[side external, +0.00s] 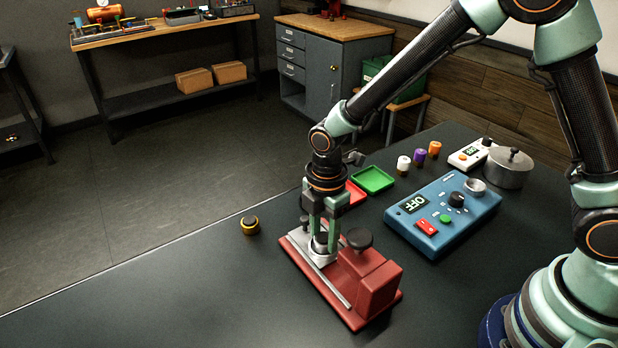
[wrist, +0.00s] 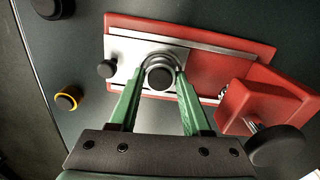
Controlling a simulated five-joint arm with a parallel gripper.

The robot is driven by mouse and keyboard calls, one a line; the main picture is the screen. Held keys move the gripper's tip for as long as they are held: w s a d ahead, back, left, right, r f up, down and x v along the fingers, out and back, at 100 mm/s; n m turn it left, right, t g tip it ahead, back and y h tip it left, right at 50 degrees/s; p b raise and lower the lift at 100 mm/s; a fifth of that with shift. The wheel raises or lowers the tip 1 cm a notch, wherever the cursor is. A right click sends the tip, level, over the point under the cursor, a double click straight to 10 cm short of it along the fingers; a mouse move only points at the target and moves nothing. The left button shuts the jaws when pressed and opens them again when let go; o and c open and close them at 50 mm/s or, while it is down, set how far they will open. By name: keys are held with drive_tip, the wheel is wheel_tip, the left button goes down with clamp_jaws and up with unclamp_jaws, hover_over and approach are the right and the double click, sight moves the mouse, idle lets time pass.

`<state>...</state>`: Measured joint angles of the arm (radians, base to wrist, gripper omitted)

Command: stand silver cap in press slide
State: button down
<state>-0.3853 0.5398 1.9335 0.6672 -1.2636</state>
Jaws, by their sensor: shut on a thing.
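The red press (side external: 372,285) stands on the dark table, with a silver slide (side external: 291,237) at its left end; in the wrist view the slide (wrist: 122,48) lies at the top middle. The silver cap (wrist: 160,76), with a dark round top, is at the slide's holder. My gripper (side external: 323,240) points down over the slide, and its green fingers stand on either side of the cap in the wrist view (wrist: 158,85). It is shut on the cap. The fingers hide part of the cap, and I cannot tell whether it rests fully on the slide.
A black and yellow cap (side external: 250,224) stands on the table left of the press. A blue control box (side external: 443,215), a green tray (side external: 372,180), a red tray (side external: 355,194) and a metal pot (side external: 508,168) are to the right and behind. The front left table is clear.

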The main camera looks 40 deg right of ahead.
drive_tip(key=shift+f, duration=0.2)
unclamp_jaws()
idle(0.4)
drive_tip(key=shift+r, duration=4.15)
drive_tip(key=s+d+r+m+t, duration=0.2)
drive_tip(key=s+d+r+m, duration=0.2)
drive_tip(key=m, duration=0.5)
drive_tip(key=s+d+r+m+t, duration=0.3)
drive_tip(key=s+d+r+m, duration=0.1)
drive_tip(key=d+r+m, duration=0.5)
drive_tip(key=shift+s+d+r+m+t, duration=0.2)
drive_tip(key=shift+s+d+m+t, duration=0.15)
drive_tip(key=shift+d, duration=0.65)
